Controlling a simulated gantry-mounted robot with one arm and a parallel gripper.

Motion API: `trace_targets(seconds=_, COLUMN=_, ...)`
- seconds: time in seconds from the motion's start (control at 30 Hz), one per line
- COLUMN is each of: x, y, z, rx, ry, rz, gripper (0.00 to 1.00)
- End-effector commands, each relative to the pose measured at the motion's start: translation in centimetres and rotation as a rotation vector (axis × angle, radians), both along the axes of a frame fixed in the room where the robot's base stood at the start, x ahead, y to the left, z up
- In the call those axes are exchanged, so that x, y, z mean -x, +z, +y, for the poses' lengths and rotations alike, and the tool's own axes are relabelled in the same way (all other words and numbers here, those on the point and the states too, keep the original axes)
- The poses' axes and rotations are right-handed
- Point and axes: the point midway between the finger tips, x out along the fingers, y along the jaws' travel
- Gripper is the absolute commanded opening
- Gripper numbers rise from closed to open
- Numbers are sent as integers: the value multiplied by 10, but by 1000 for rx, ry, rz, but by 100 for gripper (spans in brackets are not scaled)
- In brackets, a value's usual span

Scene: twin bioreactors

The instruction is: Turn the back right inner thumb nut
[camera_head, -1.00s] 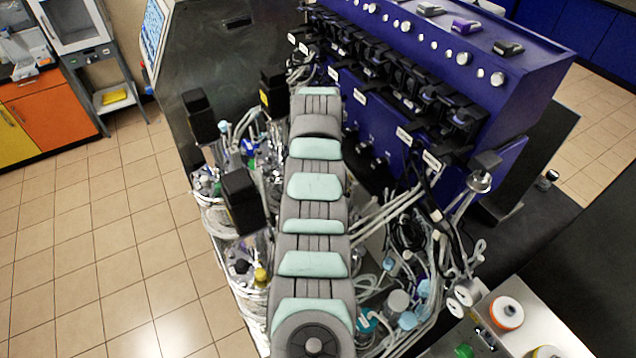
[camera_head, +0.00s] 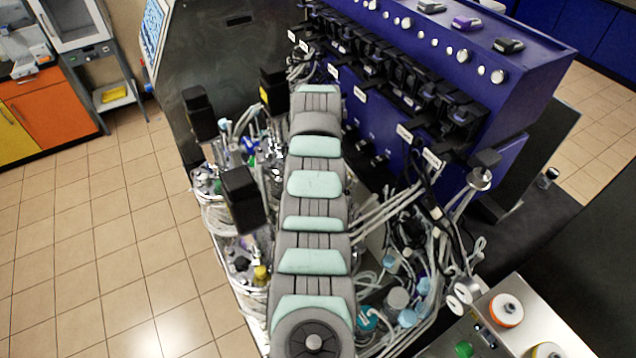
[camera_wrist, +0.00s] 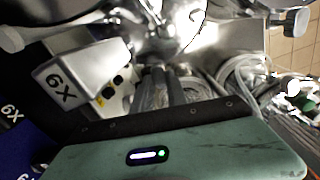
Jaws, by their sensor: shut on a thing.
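In the wrist view my gripper (camera_wrist: 175,72) reaches up from the dark bar at the bottom, its two dark fingers close together. Their tips are at the underside of a shiny steel vessel part (camera_wrist: 165,30). They are shut on a small thumb nut, which is mostly hidden between the tips and too dark to make out. Pale knobs show at the wrist view's left edge (camera_wrist: 12,39) and upper right (camera_wrist: 296,22), apart from the fingers. In the head view my arm covers the gripper and the nut.
A white block marked 6X (camera_wrist: 62,82) stands close left of the fingers. Clear tubing (camera_wrist: 245,75) loops on the right. In the head view the purple pump cabinet (camera_head: 440,60) stands right of my arm, with black motor units (camera_head: 240,200) and crowded tubing to its left.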

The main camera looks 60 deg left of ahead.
Motion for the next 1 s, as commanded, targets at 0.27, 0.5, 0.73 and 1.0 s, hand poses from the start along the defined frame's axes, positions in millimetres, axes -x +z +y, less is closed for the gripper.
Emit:
trace_targets(seconds=0.27, x=0, y=-2, z=0, rx=1, ry=27, rz=0, gripper=0)
trace_targets(seconds=0.5, x=-1, y=-4, z=0, rx=-2, ry=146, rz=-3, gripper=0)
trace_targets(seconds=0.73, x=0, y=-5, z=0, rx=0, ry=344, rz=-3, gripper=0)
trace_targets(seconds=1.0, x=3, y=-3, z=0, rx=-1, ry=603, rz=-2, gripper=0)
